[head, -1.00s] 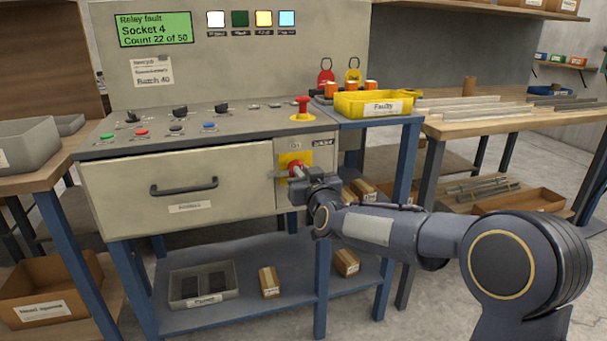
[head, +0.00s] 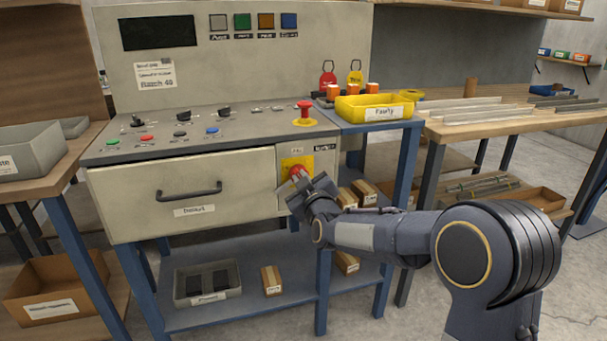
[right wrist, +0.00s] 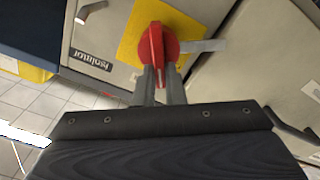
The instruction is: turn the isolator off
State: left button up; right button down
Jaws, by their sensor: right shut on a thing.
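The isolator is a red rotary handle (head: 298,171) on a yellow plate (head: 291,161), on the grey cabinet front right of the drawer. In the right wrist view the red handle (right wrist: 157,45) and yellow plate (right wrist: 133,40) show close up, beside a label reading "Isolator" (right wrist: 91,60). A grey metal tab (right wrist: 203,46) sticks out beside the handle. My right gripper (head: 300,183) is at the handle. In the right wrist view its fingers (right wrist: 160,72) are shut on the handle's grip. The panel's display (head: 159,33) is dark. My left gripper is not in view.
A red mushroom button (head: 304,112) stands on the console above the isolator. A yellow "Faulty" bin (head: 375,106) and red and yellow padlocks (head: 327,76) are to its right. The drawer (head: 180,195) is closed, its black handle (head: 188,191) protruding left of my gripper.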

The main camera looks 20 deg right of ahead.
jog(key=shift+a+f+n+p, duration=0.15)
jog(key=shift+f+n+p, duration=0.15)
jog(key=shift+n, duration=1.65)
jog(key=shift+a+f+n+p, duration=0.2)
jog(key=shift+n+p, duration=0.2)
jog(key=shift+n, duration=1.6)
jog(key=shift+a+f+n+p, duration=0.1)
jog(key=shift+f+n+p, duration=0.2)
jog(key=shift+n, duration=1.65)
jog(key=c, duration=1.5)
grip_release()
jog(key=shift+s+r, duration=0.1)
jog(key=s+p, duration=0.1)
jog(key=s, duration=0.6)
jog(key=shift+s+d, duration=0.15)
jog(key=shift+s, duration=0.2)
